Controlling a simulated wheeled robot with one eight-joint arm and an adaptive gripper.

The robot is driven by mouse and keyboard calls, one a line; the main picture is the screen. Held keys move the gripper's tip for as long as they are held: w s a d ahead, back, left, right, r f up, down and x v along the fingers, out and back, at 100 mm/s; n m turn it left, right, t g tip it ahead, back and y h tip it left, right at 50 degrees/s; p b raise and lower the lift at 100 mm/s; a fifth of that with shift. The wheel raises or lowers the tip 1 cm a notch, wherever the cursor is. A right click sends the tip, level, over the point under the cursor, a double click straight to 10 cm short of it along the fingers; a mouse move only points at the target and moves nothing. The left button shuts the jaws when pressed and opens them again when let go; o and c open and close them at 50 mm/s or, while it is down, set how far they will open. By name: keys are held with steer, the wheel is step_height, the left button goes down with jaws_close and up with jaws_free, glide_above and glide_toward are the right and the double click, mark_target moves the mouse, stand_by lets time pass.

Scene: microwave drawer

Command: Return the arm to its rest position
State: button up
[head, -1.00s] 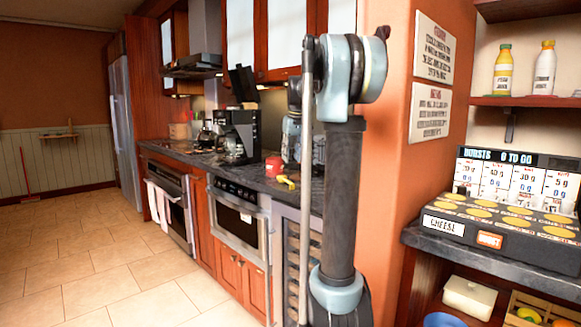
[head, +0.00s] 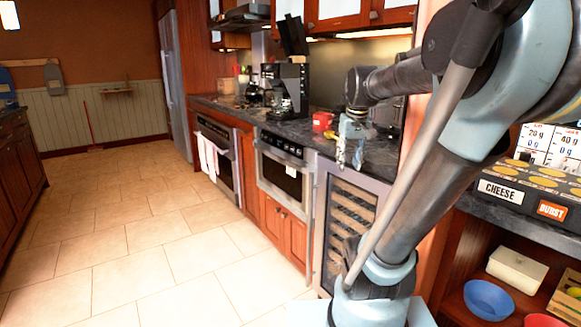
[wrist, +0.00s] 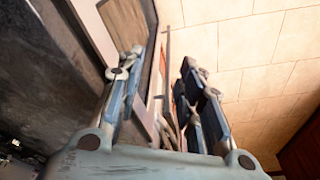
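My arm (head: 430,170) rises from the lower right of the head view and bends at the top right. Its forearm (head: 395,80) reaches back over the counter. My gripper (head: 350,150) hangs fingers down at the counter's front edge, in front of the top of the wine cooler. In the wrist view my gripper (wrist: 163,62) has its two fingers apart. No held object shows between them; the floor and cabinet front lie behind. Whether the gripper touches the counter edge cannot be told.
The dark counter (head: 395,155) carries a red container (head: 322,121) and a coffee maker (head: 285,90). Below are a microwave drawer (head: 283,170), apparently shut, and a wine cooler (head: 350,220). A shelf unit with a blue bowl (head: 488,299) stands at right. The tiled floor (head: 130,250) at left is clear.

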steer(key=s+f+m, duration=0.1)
steer(key=s+f, duration=1.6)
steer(key=f, duration=0.1)
steer(key=shift+f, duration=0.15)
steer(key=shift+w, duration=0.1)
steer(key=shift+w+f, duration=0.2)
steer(key=shift+w, duration=0.25)
